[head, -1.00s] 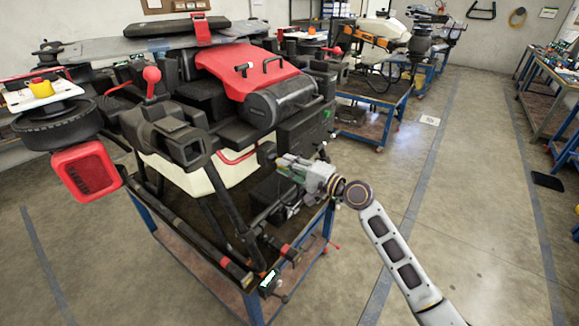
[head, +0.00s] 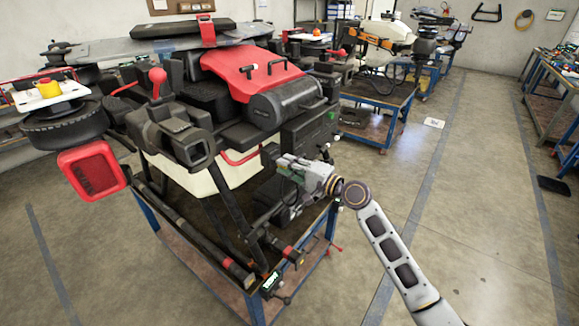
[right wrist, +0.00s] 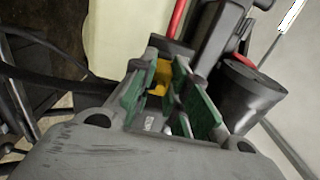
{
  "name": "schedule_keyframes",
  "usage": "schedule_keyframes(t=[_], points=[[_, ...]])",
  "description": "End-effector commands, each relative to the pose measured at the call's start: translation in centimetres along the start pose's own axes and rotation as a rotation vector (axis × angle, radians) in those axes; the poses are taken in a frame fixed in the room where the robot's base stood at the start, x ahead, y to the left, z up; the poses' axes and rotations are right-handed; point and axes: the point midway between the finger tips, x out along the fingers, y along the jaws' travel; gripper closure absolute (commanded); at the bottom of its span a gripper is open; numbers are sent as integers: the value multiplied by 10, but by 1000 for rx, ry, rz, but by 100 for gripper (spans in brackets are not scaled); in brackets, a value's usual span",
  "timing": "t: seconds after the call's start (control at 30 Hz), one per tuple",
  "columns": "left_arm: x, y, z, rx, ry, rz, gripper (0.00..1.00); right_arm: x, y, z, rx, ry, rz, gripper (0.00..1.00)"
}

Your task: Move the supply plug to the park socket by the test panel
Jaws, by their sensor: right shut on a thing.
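My right gripper (head: 284,164) is at the right side of the large drone (head: 225,95), beside its pale tank and just below a dark box (head: 308,135) with a small green mark. In the right wrist view the two green-padded fingers (right wrist: 162,85) are closed around a small yellow piece (right wrist: 159,74). It looks like the supply plug, mostly hidden by the fingers. Whether it sits in a socket I cannot tell. I cannot make out the park socket or the test panel for sure. My left gripper is not in view.
The drone stands on a blue-framed cart (head: 150,215). In the wrist view a black cylinder (right wrist: 250,92) stands close on the right.

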Motion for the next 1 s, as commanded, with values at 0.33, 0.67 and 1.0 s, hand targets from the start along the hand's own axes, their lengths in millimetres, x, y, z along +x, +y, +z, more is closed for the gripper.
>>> schedule_keyframes(t=[0.33, 0.67, 1.0], points=[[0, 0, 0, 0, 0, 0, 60, 5, 0, 0, 0, 0, 1, 100], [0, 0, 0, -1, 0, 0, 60, 7, 0, 0, 0, 0, 0, 59], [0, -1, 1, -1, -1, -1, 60, 6, 0, 0, 0, 0, 1, 59]])
